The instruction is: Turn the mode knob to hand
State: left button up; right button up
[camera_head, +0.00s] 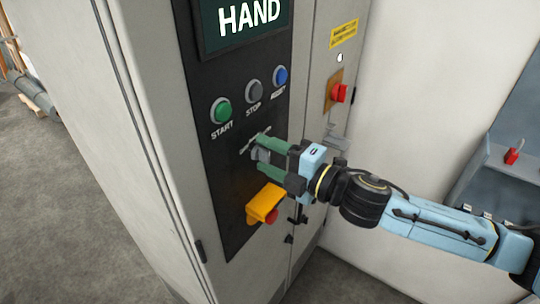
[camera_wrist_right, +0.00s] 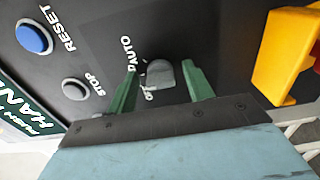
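The grey mode knob (camera_wrist_right: 160,74) sits on the black control panel (camera_head: 230,165), with the AUTO label and part of another label beside it in the wrist view. A HAND label at the knob is not visible. The display (camera_head: 247,18) above reads HAND; it also shows at the left edge of the wrist view (camera_wrist_right: 22,112). My right gripper (camera_head: 268,152) is at the panel with its green fingers apart, one on each side of the knob. The wrist view shows a gap between the knob and each finger (camera_wrist_right: 162,88). My left gripper is out of view.
Above the knob are the green START (camera_head: 221,111), grey STOP (camera_head: 254,91) and blue RESET (camera_head: 280,76) buttons. Just below my gripper, a yellow housing (camera_head: 264,202) with a red part sticks out. A red switch (camera_head: 339,93) sits on the cabinet to the right.

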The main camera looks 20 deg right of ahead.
jog(key=b+v, duration=0.4)
jog(key=v, duration=0.9)
jog(key=shift+b, duration=0.3)
jog(key=shift+s+d, duration=0.1)
dwell(0.5)
